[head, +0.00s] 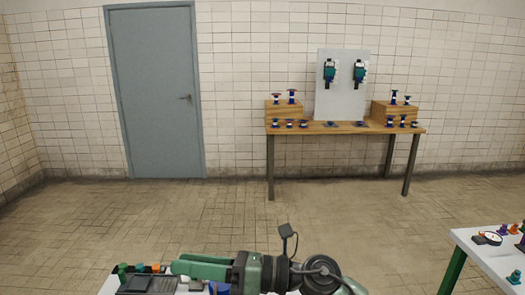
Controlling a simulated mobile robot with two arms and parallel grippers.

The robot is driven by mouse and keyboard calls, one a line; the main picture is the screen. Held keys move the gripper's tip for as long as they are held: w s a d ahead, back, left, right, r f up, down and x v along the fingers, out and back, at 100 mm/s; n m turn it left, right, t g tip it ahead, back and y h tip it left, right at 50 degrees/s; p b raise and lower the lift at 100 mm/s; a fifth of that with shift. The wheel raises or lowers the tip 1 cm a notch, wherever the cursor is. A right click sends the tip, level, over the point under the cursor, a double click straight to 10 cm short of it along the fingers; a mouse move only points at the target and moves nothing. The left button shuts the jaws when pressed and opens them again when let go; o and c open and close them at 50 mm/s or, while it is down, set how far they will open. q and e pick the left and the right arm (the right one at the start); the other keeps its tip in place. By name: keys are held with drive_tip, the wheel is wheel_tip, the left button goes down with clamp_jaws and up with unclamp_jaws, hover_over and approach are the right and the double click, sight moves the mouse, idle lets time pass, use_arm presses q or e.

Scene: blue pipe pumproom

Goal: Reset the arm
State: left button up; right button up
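My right arm comes in at the bottom middle. Its green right gripper (190,266) points left over a light-topped surface at the bottom edge. The two fingers overlap in this view, so I cannot tell whether they are open or shut, or whether anything is between them. The bent arm with its dark joints lies low in the picture, above the floor. My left gripper does not show.
A light surface (107,287) at the bottom left holds small coloured parts and dark items. Another white table (485,258) stands at the right. A wooden workbench (345,128) with valve parts and a grey panel (343,83) stands by the back wall. Open floor lies between.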

drive_tip(key=w+d+r+m+t+h, duration=0.1)
drive_tip(key=w+d+m+t+h, duration=0.15)
drive_tip(key=d+m+t, duration=0.5)
drive_tip(key=w+d+r+m+t+h, duration=0.1)
drive_tip(key=w+d+m+t+h, duration=0.2)
drive_tip(key=m+t, duration=0.85)
drive_tip(key=s+d+f+m+g+h, duration=0.3)
drive_tip(key=d+f+m+g+h, duration=0.2)
drive_tip(key=d+f+m+h, duration=1)
drive_tip(key=s+d+f+m+g+y, duration=0.1)
drive_tip(key=s+d+f+m+g, duration=0.25)
drive_tip(key=s+f, duration=0.35)
drive_tip(key=s+d+f+m+g, duration=0.2)
drive_tip(key=s+f+m+g, duration=0.3)
drive_tip(key=s, duration=0.4)
drive_tip(key=s+d+f+m+g+y, duration=0.1)
drive_tip(key=s+d+f+m+g, duration=0.15)
drive_tip(key=s+f, duration=0.5)
drive_tip(key=s+f+g+b, duration=0.1)
drive_tip(key=s+f+b, duration=0.1)
drive_tip(key=f, duration=1.3)
drive_tip(key=s+f+g+b, duration=0.1)
drive_tip(key=f+b, duration=0.1)
drive_tip(key=f, duration=1.4)
drive_tip(key=s+d+f+g+b, duration=0.1)
drive_tip(key=s+d+f+b, duration=0.1)
drive_tip(key=s+f, duration=1.4)
drive_tip(key=shift+s+d+f, duration=0.4)
drive_tip(key=shift+f, duration=0.3)
